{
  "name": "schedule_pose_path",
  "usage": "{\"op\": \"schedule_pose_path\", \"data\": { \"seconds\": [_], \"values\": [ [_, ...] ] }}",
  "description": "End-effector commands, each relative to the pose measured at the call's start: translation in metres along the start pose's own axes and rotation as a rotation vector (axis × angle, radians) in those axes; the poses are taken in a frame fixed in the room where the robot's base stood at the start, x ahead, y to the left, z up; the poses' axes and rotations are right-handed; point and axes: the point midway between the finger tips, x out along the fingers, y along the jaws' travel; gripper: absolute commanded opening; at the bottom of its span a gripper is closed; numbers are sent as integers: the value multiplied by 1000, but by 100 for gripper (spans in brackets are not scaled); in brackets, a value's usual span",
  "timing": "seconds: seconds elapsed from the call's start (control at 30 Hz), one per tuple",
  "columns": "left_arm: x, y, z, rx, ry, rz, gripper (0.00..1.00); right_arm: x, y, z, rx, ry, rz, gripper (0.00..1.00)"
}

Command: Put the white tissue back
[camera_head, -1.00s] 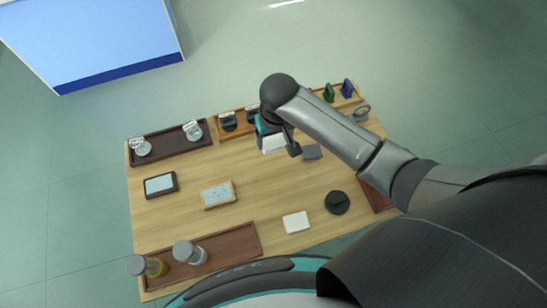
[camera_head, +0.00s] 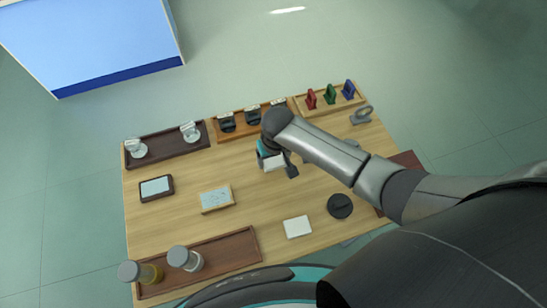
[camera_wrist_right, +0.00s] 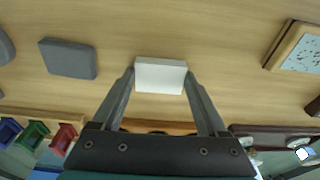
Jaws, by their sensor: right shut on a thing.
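The white tissue (camera_wrist_right: 160,75) is a small white block between the fingertips of my right gripper (camera_wrist_right: 158,82) in the wrist view. The gripper is shut on it. In the head view the tissue (camera_head: 274,163) shows beside my right gripper (camera_head: 272,157), over the middle of the wooden table and in front of the back trays. I cannot tell how high it is above the table. A flat white pad (camera_head: 298,227) lies near the table's front edge. My left gripper is out of view.
A grey block (camera_wrist_right: 68,58) lies beside the held tissue. A framed plate (camera_head: 217,198) and a small screen (camera_head: 156,188) lie to the left. A black round knob (camera_head: 340,206) is at the front right. Trays line the back; a brown tray (camera_head: 230,245) holds jars in front.

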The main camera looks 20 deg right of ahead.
Motion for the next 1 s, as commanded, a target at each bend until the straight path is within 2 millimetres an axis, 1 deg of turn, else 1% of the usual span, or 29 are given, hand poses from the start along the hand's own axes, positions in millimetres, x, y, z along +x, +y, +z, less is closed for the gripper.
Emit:
{"op": "schedule_pose_path", "data": {
  "seconds": [0.1,0.13,0.3,0.33,0.57,0.67,0.77,1.0],
  "values": [
    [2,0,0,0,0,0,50,4,0,1,1,-2,0,31],
    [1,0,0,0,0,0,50,4,0,1,0,-1,0,79],
    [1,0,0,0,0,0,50,3,0,1,0,-1,0,98],
    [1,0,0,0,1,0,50,3,0,1,0,-1,0,100],
    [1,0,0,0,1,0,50,3,0,0,0,-1,0,100],
    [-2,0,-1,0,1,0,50,-3,0,-1,0,1,0,100],
    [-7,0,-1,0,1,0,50,-15,0,-1,0,1,0,100],
    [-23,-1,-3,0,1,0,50,-62,0,-1,0,2,-1,100]
  ]
}}
